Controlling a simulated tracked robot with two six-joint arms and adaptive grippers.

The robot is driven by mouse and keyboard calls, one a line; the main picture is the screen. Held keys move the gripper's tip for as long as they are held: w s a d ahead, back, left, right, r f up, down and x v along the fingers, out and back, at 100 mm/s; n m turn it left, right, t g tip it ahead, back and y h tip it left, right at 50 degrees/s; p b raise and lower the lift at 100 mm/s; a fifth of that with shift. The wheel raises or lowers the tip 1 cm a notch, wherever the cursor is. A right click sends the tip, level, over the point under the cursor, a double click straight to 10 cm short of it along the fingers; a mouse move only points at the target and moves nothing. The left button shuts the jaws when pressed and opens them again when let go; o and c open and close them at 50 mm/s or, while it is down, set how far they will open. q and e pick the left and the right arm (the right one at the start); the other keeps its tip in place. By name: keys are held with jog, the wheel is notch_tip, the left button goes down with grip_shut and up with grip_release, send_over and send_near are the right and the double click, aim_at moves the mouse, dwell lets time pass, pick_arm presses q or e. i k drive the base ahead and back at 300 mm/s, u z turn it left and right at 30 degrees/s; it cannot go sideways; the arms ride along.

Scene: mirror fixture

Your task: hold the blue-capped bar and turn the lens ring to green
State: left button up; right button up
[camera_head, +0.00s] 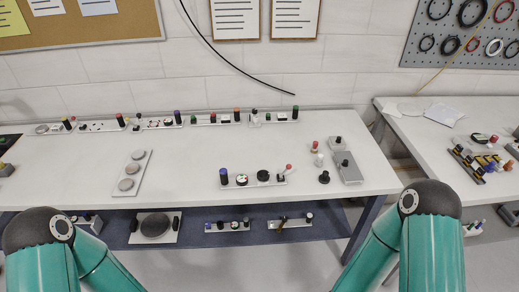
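A white bar (254,182) lies near the front middle of the white table (190,190). A blue-capped post (223,173) stands at its left end. Beside the post is a small round pale part with dark marks (242,180), which may be the lens ring; its colour setting is too small to tell. Further right on the bar are a black knob (263,176) and a red-tipped lever (285,171), which leans. Teal links of both my arms show at the lower left and lower right, but neither gripper is in view. Nothing touches the bar.
A row of similar fixtures (215,119) lines the table's back edge. A plate with round pads (130,172) lies left of the bar; loose pegs (323,177) and a grey block (348,168) stand right. More fixtures lie on the lower shelf (190,233). Bare tabletop surrounds the bar.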

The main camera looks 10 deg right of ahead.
aim_at(262, 175)
jog(key=i, duration=0.85)
